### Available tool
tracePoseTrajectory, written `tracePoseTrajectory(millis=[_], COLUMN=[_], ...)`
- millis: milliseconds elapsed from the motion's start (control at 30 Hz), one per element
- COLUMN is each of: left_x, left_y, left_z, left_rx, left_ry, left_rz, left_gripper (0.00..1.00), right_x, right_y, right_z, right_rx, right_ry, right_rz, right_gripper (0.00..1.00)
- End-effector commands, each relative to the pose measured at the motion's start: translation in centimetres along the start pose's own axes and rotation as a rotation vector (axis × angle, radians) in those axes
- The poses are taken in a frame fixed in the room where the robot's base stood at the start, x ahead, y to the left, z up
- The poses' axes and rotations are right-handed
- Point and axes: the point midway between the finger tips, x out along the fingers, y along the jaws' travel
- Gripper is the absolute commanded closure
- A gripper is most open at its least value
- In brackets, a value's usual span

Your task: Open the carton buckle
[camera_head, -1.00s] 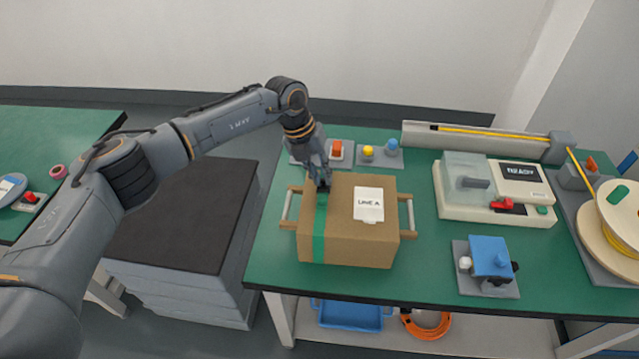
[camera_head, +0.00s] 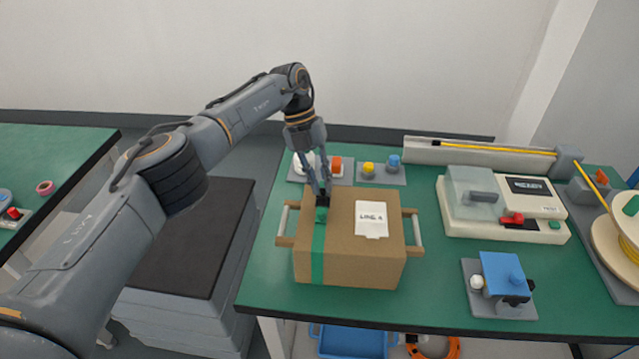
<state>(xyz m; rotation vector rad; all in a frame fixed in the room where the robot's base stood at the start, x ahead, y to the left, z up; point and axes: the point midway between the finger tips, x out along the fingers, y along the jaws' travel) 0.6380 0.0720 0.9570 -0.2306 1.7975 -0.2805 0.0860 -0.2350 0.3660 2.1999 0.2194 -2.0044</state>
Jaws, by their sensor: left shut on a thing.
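The brown carton (camera_head: 350,262) stands on the green bench, with a white label (camera_head: 371,219) on its top and a green strap (camera_head: 317,250) running over its left part and down the front. A dark buckle with a green part (camera_head: 321,213) sits on the strap at the carton's top. My left gripper (camera_head: 322,193) points down from above and is shut on the buckle; its fingers hide part of it. My right gripper is not in view.
Handles (camera_head: 414,231) stick out at the carton's sides. Behind it stand button panels (camera_head: 381,172). To the right are a white machine (camera_head: 505,207), a blue device (camera_head: 503,275) and a yellow cable spool (camera_head: 625,225).

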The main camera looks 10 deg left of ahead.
Motion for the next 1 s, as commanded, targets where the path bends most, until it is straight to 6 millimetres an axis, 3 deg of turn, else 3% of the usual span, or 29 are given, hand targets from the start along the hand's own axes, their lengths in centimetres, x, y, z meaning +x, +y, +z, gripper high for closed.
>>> tracePoseTrajectory(millis=[400,433,500,533,867,1000], left_x=[0.3,0.3,0.2,0.2,-0.2,-1.8], left_y=[0.0,0.0,0.0,0.0,-0.1,-0.6], left_z=[-0.1,-0.1,-0.1,-0.1,-0.1,-0.4], left_rx=[-0.001,-0.001,-0.001,-0.001,-0.001,0.002], left_ry=[0.007,0.007,0.007,0.006,0.004,0.001], left_rz=[0.000,0.000,0.000,0.000,0.000,0.000], left_gripper=[1.00,0.78,0.63,0.61,0.61,0.61], right_x=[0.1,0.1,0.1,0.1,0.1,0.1], right_y=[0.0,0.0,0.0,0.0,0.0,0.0], right_z=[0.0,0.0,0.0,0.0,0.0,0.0], right_rx=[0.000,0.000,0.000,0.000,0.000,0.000], right_ry=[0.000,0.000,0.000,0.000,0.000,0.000], right_rz=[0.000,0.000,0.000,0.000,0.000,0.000], right_gripper=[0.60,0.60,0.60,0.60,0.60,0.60])
